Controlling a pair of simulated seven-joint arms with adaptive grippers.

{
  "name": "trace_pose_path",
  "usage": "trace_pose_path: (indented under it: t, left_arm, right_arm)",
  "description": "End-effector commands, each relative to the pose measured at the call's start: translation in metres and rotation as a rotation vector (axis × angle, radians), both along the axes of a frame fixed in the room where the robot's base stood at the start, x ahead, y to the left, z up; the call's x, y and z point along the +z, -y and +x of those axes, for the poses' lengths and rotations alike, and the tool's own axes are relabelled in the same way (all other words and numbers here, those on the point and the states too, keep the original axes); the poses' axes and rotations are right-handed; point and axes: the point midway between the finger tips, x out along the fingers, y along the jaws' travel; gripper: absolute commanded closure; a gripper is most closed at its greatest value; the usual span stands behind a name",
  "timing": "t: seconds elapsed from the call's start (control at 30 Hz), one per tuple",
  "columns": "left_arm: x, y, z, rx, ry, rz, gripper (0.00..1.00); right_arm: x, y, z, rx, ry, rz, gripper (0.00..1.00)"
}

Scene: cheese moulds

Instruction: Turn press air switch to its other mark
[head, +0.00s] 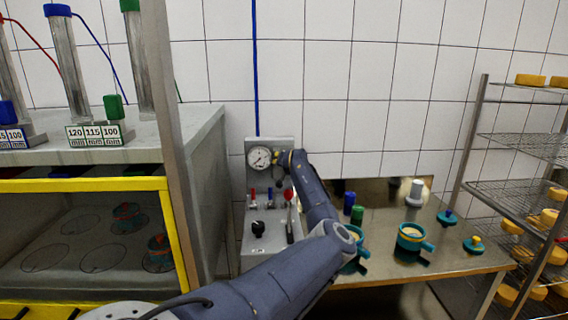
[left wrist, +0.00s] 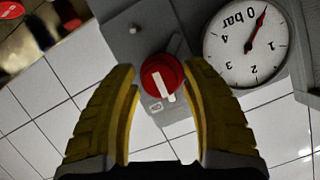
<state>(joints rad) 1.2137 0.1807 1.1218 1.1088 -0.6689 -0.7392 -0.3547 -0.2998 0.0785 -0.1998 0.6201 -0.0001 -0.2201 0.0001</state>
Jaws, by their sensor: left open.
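The round red switch knob (left wrist: 157,70) with a white bar on its face shows in the left wrist view on a grey panel (left wrist: 120,35). The bar lies slightly tilted, and a small label is beside the knob. My left gripper (left wrist: 160,68) is open, with one yellow finger on each side of the knob; I cannot tell whether they touch it. In the head view my left gripper (head: 282,158) is at the panel, just right of the gauge (head: 259,158), and hides the knob. My right gripper is not in view.
Below the gauge are small red and blue valves (head: 253,194), a red lever (head: 289,197) and a black knob (head: 258,229). A steel table (head: 385,250) with teal moulds (head: 411,236) stands right, a cheese rack (head: 520,150) beyond. A yellow-framed cabinet (head: 90,184) stands left.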

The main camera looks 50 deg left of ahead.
Motion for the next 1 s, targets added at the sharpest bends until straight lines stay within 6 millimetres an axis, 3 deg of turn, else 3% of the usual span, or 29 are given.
trace_pose_path:
  t: [0.63,1.0]
  left_arm:
    - [-0.0039,-0.0092,0.0054,-0.001,0.001,0.000,0.52]
    - [-0.0039,-0.0092,0.0053,0.000,0.001,0.001,0.95]
  right_arm:
    - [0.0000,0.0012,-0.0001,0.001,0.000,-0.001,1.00]
    - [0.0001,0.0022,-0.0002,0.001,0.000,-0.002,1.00]
